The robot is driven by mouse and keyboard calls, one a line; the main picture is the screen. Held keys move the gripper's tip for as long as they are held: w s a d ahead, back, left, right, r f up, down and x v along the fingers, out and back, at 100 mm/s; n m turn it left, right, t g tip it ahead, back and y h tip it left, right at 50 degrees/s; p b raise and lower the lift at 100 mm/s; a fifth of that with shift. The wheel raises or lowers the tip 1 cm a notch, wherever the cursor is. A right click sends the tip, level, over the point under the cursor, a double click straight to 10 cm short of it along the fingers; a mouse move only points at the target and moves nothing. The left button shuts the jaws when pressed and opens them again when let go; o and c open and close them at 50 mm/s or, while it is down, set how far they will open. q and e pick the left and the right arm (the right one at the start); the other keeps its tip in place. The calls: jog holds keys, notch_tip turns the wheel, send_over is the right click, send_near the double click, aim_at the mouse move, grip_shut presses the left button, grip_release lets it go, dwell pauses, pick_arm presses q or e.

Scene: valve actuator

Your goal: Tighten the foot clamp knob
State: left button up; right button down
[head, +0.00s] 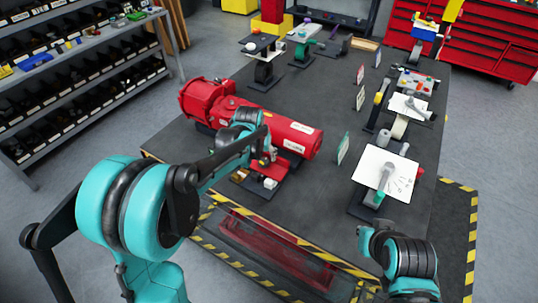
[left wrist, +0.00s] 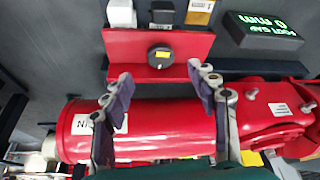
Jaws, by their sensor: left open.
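The black round knob (left wrist: 160,56) with a yellow mark sits on a red foot plate (left wrist: 195,45) in the left wrist view. The red valve actuator (head: 290,135) lies across the table in the head view; its cylinder (left wrist: 165,118) also fills the middle of the left wrist view. My left gripper (left wrist: 160,82) is open and empty, its fingers spread above the cylinder on either side of the knob in the picture, apart from the knob. In the head view my left arm partly hides the foot area. My right gripper (head: 366,238) is low at the right; its fingers are unclear.
A dark display (left wrist: 265,30) with green text, reading roughly foot gap 0 mm, lies beside the foot plate. White, black and yellow blocks stand beyond the plate. White panels (head: 385,172) and tools stand along the table's right side. Striped tape (head: 310,247) marks the front edge.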

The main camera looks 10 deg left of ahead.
aim_at(263, 161)
pick_arm(q)
jog(key=b+x, duration=0.1)
jog(key=x, duration=0.5)
jog(key=shift+w+f, duration=0.15)
jog(key=shift+f, duration=0.05)
jog(key=c, duration=1.2)
